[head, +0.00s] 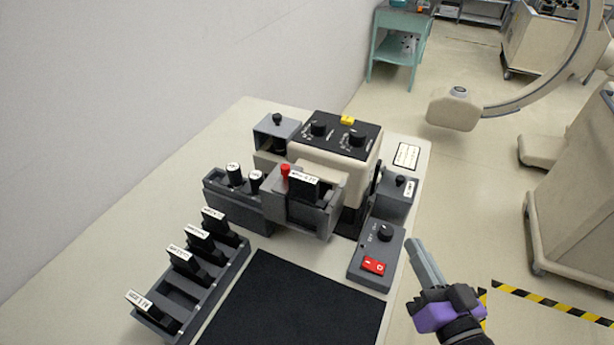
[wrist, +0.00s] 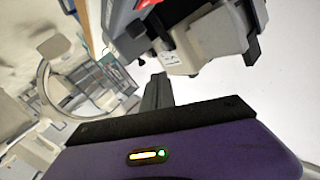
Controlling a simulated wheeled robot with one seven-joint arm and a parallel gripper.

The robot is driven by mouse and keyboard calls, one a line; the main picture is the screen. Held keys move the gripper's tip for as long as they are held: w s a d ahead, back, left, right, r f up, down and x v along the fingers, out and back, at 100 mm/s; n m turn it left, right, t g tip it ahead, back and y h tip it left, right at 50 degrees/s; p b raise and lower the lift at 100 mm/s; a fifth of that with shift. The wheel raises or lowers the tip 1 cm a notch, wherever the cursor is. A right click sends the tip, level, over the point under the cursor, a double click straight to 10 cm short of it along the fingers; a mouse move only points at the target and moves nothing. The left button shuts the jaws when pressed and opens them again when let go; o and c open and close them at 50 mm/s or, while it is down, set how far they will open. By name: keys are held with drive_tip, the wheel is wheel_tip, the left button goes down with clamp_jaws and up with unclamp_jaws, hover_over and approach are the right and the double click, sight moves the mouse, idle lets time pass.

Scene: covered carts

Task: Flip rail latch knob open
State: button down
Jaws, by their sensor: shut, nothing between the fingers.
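A small red knob (head: 285,171) stands upright on the grey slotted carriage (head: 308,215) at the front of the beige and black device. I cannot tell for certain that it is the rail latch knob. Other black knobs show on the nearby boxes. My gripper (head: 411,242) is shut and empty, off the right edge of the table, right of the switch box and well apart from the red knob. In the wrist view the closed fingers (wrist: 158,88) point towards grey parts of the equipment; the red knob cannot be made out there.
A grey switch box (head: 365,270) with a red rocker (head: 373,266) lies between my gripper and the carriage. A black mat (head: 295,305) covers the front of the table. A rack (head: 190,293) with several labelled black pieces stands at left. Open floor lies right.

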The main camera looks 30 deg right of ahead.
drive_tip(key=w+d+r+m+t+y, duration=0.1)
drive_tip(key=w+d+r+m+y, duration=0.45)
drive_tip(key=w, duration=0.55)
drive_tip(key=n+g+y, duration=0.3)
drive_tip(key=y, duration=0.8)
approach(304, 177)
drive_tip(key=s+d+f, duration=0.2)
drive_tip(key=d, duration=0.1)
drive_tip(key=shift+w+d+f+h+b, duration=0.15)
drive_tip(key=shift+w+h+b, duration=0.05)
drive_tip(key=shift+h+b, duration=0.1)
drive_tip(key=p+x, duration=0.3)
drive_tip(key=x, duration=0.9)
drive_tip(key=shift+w+r, duration=0.25)
drive_tip(key=shift+w, duration=0.05)
drive_tip(key=shift+w+a+f+p, duration=0.15)
drive_tip(key=shift+w+a+p, duration=0.2)
drive_tip(key=shift+w+a, duration=0.25)
